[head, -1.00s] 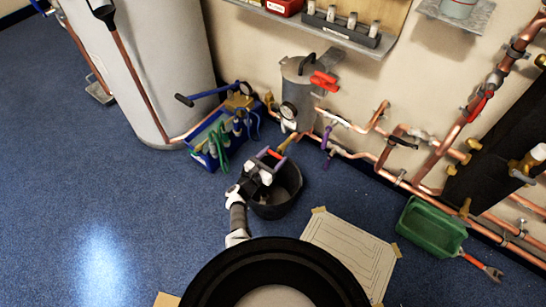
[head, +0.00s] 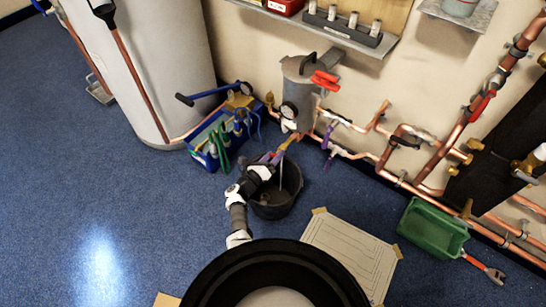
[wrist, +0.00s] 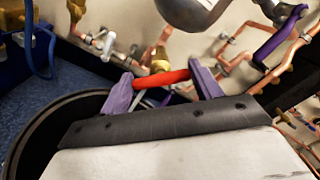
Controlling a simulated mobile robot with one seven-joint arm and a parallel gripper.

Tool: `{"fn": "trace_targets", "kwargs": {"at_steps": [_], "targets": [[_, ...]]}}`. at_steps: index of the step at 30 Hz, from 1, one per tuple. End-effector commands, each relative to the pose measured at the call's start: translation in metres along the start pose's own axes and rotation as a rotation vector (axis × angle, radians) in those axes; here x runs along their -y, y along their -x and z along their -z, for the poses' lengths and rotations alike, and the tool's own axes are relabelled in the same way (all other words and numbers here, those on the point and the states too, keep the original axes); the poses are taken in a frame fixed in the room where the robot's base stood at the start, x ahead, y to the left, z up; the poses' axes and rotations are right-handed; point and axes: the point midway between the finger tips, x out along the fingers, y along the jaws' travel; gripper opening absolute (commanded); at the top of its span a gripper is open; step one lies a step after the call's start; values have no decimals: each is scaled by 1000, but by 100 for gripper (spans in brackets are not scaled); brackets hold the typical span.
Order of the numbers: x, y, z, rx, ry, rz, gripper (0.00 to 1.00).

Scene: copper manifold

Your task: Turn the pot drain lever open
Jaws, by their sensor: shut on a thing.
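The grey metal pot (head: 299,85) stands against the wall above a black bucket (head: 290,200). Its drain is at its lower front. My gripper (head: 281,155) reaches in over the bucket, just below the pot. In the wrist view, the purple fingers of my gripper (wrist: 160,85) are shut on the red drain lever (wrist: 163,77), which lies across between them. A thin pale line (head: 281,175), looking like a stream, drops from near the gripper into the bucket. The valve body is mostly hidden.
A blue tool caddy (head: 222,137) stands left of the bucket, by a white tank (head: 160,60). Copper pipes (head: 360,155) with purple levers run along the wall at right. A green tray (head: 433,229) and a taped sheet (head: 350,250) lie on the floor. Open floor is at left.

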Motion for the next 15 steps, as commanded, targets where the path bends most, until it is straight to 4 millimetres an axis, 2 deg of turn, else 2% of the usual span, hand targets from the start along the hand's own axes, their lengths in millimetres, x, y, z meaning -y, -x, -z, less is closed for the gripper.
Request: {"fn": "trace_targets", "kwargs": {"at_steps": [15], "targets": [[-3,0,1,0,484,-1,41]]}}
